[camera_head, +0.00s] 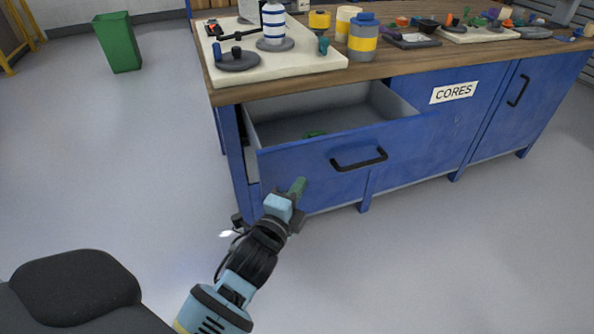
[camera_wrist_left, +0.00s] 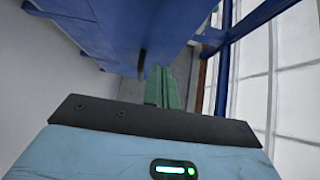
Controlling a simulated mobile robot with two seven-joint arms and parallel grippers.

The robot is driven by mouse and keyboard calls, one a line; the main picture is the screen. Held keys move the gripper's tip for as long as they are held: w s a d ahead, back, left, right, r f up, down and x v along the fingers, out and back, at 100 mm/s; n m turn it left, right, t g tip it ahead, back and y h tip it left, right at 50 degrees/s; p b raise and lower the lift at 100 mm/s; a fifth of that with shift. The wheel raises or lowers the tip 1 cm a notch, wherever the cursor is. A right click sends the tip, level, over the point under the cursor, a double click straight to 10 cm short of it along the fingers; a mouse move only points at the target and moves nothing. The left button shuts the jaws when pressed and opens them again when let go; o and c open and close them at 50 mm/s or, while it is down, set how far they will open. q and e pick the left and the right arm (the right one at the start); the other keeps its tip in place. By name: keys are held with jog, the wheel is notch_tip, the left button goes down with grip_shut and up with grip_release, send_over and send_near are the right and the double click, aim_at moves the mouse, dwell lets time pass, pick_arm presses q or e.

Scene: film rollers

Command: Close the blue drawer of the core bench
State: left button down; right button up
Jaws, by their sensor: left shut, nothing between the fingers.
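The blue drawer (camera_head: 300,167) of the core bench (camera_head: 430,108) stands pulled out, with its grey inside showing. Its black handle (camera_head: 359,160) is on the front panel. My left gripper (camera_head: 299,186) has green fingers and is shut and empty at the lower left part of the drawer front. In the left wrist view the shut fingers (camera_wrist_left: 160,88) point in close to blue panels; I cannot tell whether they touch. My right gripper is not in view.
The wooden bench top (camera_head: 400,64) holds a cream board (camera_head: 270,65), a blue-yellow canister (camera_head: 363,40) and several small parts. A label reading CORES (camera_head: 453,92) is on the front. A green bin (camera_head: 118,42) stands at the back left. The floor in front is clear.

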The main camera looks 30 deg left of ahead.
aim_at(303, 159)
pick_arm(q)
jog(key=w+a, duration=0.2)
jog(key=w, duration=0.1)
jog(key=w+a+b, duration=0.1)
jog(key=w, duration=0.1)
jog(key=shift+a, duration=0.25)
jog(key=shift+w+a, duration=0.1)
